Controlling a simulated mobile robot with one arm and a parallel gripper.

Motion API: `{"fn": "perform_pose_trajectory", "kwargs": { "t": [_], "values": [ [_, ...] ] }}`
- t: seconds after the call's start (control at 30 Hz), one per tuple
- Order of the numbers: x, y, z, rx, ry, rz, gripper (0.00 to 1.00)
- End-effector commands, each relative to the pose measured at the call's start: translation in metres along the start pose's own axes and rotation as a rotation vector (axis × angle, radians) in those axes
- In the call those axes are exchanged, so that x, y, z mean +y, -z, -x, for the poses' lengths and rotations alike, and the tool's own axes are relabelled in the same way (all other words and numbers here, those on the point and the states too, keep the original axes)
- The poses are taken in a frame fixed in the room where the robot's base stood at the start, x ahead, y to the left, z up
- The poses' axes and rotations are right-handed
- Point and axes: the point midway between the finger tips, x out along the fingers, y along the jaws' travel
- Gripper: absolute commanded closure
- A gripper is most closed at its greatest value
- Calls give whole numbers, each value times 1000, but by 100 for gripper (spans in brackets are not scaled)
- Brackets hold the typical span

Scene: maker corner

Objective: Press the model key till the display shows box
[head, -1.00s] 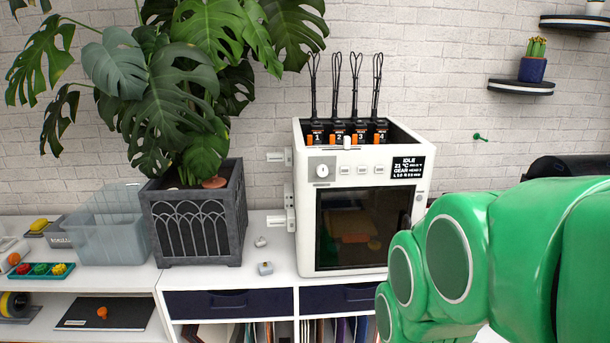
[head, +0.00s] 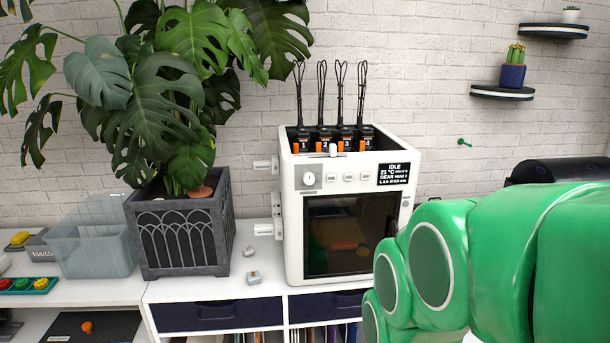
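A white 3D printer (head: 294,240) stands on the white cabinet, with a dark window in its front. Its top panel has a round knob (head: 309,179) at the left and a row of three small keys (head: 348,177) to the right of it. The key labels are too small to read. The black display (head: 393,174) at the panel's right reads IDLE, 21 °C and GEAR, with smaller text that is hard to read. My green arm covers the lower right of the view, in front of the printer's lower right corner. My gripper is not in view.
A large plant in a grey planter (head: 182,238) stands left of the printer, its leaves reaching towards the printer's top. Two small grey pieces (head: 254,277) lie on the cabinet between them. A clear bin (head: 92,245) is farther left. Wall shelves (head: 502,92) hang at the upper right.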

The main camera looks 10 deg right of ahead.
Motion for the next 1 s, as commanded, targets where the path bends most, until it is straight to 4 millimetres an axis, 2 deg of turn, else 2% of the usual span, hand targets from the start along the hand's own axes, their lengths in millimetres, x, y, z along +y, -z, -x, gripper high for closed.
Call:
{"fn": "perform_pose_trajectory", "kwargs": {
  "t": [0.23, 0.53, 1.0],
  "values": [
    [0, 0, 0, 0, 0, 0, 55],
    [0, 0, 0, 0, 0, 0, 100],
    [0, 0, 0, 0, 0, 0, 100]
  ]
}}
